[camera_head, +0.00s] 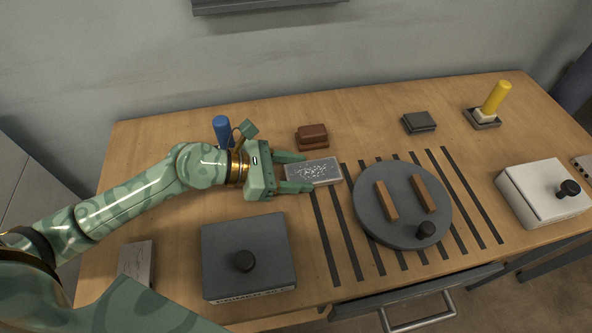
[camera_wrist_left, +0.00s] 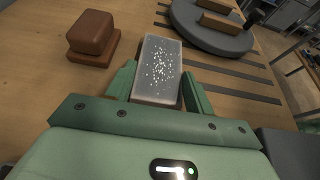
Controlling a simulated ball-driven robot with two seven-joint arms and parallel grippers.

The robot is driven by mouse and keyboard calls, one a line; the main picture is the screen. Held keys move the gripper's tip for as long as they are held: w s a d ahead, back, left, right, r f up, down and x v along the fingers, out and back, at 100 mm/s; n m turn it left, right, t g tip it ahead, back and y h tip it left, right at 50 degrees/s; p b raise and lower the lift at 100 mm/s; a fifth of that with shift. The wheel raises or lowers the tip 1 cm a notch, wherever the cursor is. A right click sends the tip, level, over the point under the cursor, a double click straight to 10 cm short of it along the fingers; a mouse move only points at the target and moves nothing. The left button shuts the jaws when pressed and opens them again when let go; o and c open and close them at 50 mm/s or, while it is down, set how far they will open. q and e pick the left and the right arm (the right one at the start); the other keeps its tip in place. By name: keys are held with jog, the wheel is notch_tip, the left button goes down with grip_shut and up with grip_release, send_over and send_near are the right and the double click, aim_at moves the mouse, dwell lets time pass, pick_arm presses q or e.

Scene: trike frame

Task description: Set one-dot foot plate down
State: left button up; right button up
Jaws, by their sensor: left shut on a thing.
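My left gripper (camera_head: 307,172) is shut on a flat grey plate with a pale speckled face (camera_head: 325,171). In the left wrist view the plate (camera_wrist_left: 161,62) lies between the two green fingers (camera_wrist_left: 158,82) and sticks out past their tips. I see speckles but cannot make out a single dot. The plate is over or on the wooden table (camera_head: 150,196), left of the round grey disc (camera_head: 405,208); I cannot tell whether it touches the wood. My right gripper is not in view.
A brown block (camera_head: 312,135) stands just behind the plate. Dark strips (camera_head: 348,238) run across the table under the disc, which carries two brown bars (camera_head: 386,200). A dark grey box (camera_head: 247,255) stands in front. A white box (camera_head: 545,192) is at right.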

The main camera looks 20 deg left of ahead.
pick_arm(q)
jog(key=o, duration=0.9)
jog(key=shift+f, duration=0.1)
jog(key=shift+c, duration=0.2)
jog(key=shift+o, duration=1.4)
